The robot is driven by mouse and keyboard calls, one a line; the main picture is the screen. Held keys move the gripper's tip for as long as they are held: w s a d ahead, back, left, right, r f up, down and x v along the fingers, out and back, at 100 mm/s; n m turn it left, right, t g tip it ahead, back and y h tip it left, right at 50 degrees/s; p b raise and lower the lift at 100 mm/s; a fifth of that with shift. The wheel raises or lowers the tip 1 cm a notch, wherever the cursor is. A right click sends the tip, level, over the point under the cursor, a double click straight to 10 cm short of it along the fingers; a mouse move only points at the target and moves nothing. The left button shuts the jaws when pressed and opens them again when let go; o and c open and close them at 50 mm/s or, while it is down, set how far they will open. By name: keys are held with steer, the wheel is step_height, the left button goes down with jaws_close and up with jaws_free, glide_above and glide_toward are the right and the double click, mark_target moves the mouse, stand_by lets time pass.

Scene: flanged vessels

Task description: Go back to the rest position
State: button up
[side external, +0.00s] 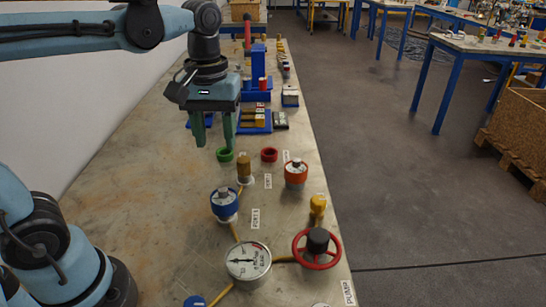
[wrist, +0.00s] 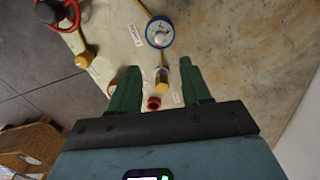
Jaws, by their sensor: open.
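My gripper (side external: 213,143) hangs above the workbench on the left, its two green fingers apart with nothing between them. In the wrist view my gripper (wrist: 158,68) also shows its fingers spread. Below and to the right of it in the side view are a green ring (side external: 225,155) and a red ring (side external: 269,155). A brass cylinder (side external: 243,166) stands near the rings. A blue-flanged vessel (side external: 224,205) and an orange-flanged vessel (side external: 296,173) stand nearer the camera. The blue-flanged vessel also shows in the wrist view (wrist: 160,32), beyond the fingertips.
A pressure gauge (side external: 248,260), a red handwheel (side external: 325,262) and a yellow fitting (side external: 318,206) stand at the front of the workbench (side external: 130,150). A blue stand (side external: 259,72) and several small parts are behind my gripper. The bench's left side is mostly clear.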

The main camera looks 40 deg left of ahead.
steer(key=shift+s+a+f+m+t, duration=0.1)
steer(key=shift+s+f+m+t, duration=0.15)
steer(key=shift+f+m+t, duration=0.85)
steer(key=shift+s+a+f+m+t, duration=0.2)
steer(key=shift+f+m+t, duration=0.6)
steer(key=shift+m+t, duration=0.55)
steer(key=shift+s+a+f+m+t, duration=0.1)
steer(key=shift+s+f+m+t, duration=0.2)
steer(key=shift+f+m+t, duration=0.8)
steer(key=shift+r, duration=0.2)
